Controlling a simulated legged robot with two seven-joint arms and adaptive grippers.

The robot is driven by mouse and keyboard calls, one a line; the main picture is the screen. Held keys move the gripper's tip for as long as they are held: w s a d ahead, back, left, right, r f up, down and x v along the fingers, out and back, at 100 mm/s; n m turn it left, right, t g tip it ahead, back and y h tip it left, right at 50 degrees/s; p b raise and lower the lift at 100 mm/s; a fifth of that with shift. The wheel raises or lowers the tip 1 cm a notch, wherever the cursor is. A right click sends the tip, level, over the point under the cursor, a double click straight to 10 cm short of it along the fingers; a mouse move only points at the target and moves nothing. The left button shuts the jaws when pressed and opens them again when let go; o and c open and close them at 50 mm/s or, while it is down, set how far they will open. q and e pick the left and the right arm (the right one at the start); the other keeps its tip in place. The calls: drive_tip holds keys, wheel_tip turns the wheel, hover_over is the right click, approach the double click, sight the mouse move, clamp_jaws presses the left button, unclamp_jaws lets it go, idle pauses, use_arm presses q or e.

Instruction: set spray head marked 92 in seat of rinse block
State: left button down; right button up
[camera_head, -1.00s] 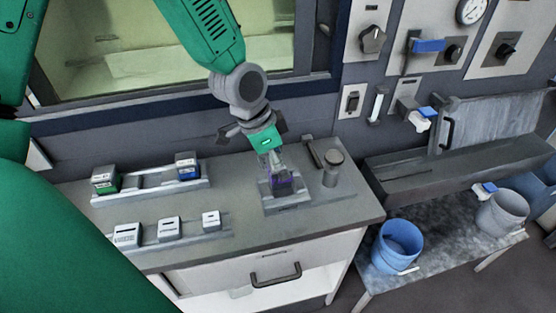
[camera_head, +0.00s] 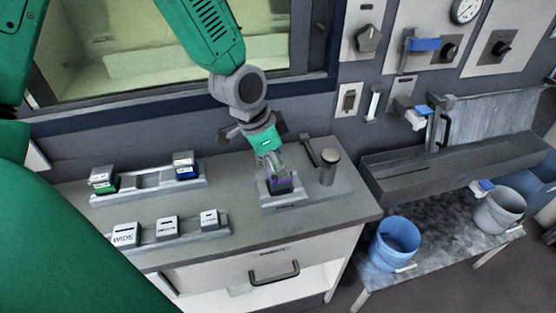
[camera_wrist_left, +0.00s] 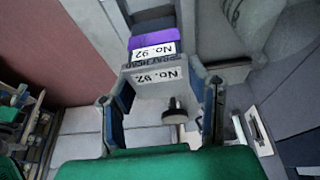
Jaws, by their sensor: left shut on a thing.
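The spray head marked 92 (camera_wrist_left: 152,48) has a grey body, a purple band and white "No. 92" labels. My left gripper (camera_head: 277,174) is shut on it, with one finger on each side in the left wrist view (camera_wrist_left: 165,92). In the head view the purple part of the head (camera_head: 283,184) shows low between the fingers, at the seat of the rinse block (camera_head: 285,206). The fingers hide part of the seat, and I cannot tell whether the head rests fully down in it. My right gripper is not in view.
A rack (camera_head: 150,192) with a green-banded head (camera_head: 103,180) and a blue-banded head (camera_head: 185,165) stands left. Several small labelled blocks sit in front of it. A grey cylinder (camera_head: 328,168) stands close right of the gripper. Buckets (camera_head: 395,243) stand beyond the counter's right edge.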

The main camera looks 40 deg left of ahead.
use_arm(q)
drive_tip(key=shift+f, duration=0.15)
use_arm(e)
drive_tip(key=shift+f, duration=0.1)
use_arm(q)
drive_tip(key=shift+a+f, duration=0.2)
drive_tip(key=shift+a, duration=0.15)
drive_tip(key=c, duration=0.8)
unclamp_jaws()
drive_tip(key=shift+a, duration=0.2)
drive_tip(key=shift+o, duration=0.2)
drive_tip(key=shift+d, duration=0.15)
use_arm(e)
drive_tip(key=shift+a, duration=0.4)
use_arm(q)
drive_tip(key=shift+d, duration=0.1)
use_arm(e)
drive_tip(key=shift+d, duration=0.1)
